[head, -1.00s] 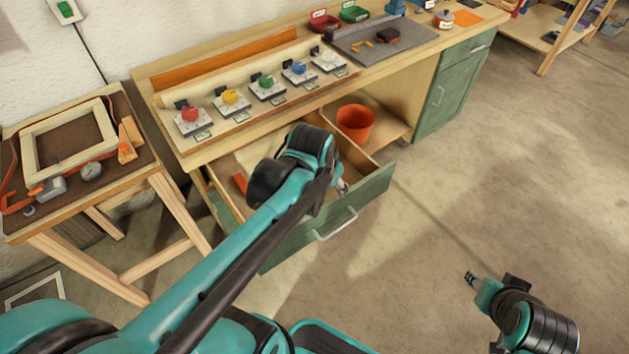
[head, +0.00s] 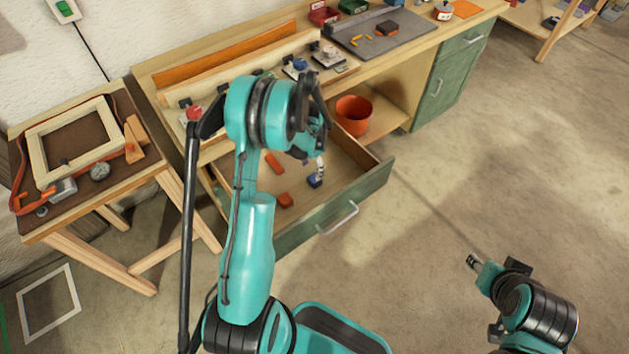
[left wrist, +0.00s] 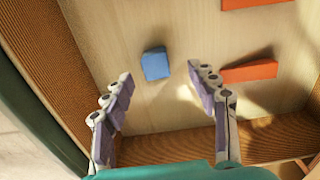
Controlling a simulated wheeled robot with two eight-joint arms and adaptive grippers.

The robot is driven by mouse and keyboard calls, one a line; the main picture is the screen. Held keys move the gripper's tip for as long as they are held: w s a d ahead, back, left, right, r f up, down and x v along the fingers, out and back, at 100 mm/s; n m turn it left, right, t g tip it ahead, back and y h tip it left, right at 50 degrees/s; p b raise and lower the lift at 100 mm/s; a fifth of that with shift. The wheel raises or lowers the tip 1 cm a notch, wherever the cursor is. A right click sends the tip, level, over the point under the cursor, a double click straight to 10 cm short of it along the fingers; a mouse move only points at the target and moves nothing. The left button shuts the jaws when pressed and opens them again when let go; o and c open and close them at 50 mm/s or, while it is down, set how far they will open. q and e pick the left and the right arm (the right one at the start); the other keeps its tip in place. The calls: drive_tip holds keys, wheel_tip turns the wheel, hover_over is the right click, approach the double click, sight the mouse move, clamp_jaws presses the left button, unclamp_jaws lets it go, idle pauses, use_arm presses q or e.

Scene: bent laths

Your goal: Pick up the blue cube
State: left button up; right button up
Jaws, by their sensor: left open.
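The blue cube (head: 314,182) lies on the floor of the open drawer (head: 345,222). In the left wrist view the blue cube (left wrist: 155,65) sits just beyond the fingertips, between their lines and nearer the left finger. My left gripper (head: 319,167) hangs over the drawer, close above the cube. In the left wrist view its two fingers (left wrist: 160,80) are spread and nothing is between them. My right gripper (head: 473,262) is far off to the lower right, over the bare floor. It is too small to tell its jaws.
Orange blocks (head: 284,200) lie in the drawer left of the cube; one shows right of it in the left wrist view (left wrist: 250,72). The drawer walls (left wrist: 60,65) stand close around. An orange bucket (head: 354,114) stands on the shelf right of the drawer.

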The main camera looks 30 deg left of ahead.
sight(314, 178)
use_arm(q)
drive_tip(key=f, duration=0.2)
drive_tip(key=f+b, duration=0.1)
drive_tip(key=f, duration=0.1)
drive_tip(key=d+f+b, duration=0.1)
drive_tip(key=shift+w+f, duration=0.1)
drive_tip(key=shift+f, duration=0.3)
drive_tip(key=shift+r, duration=0.15)
drive_tip(key=c, duration=1.2)
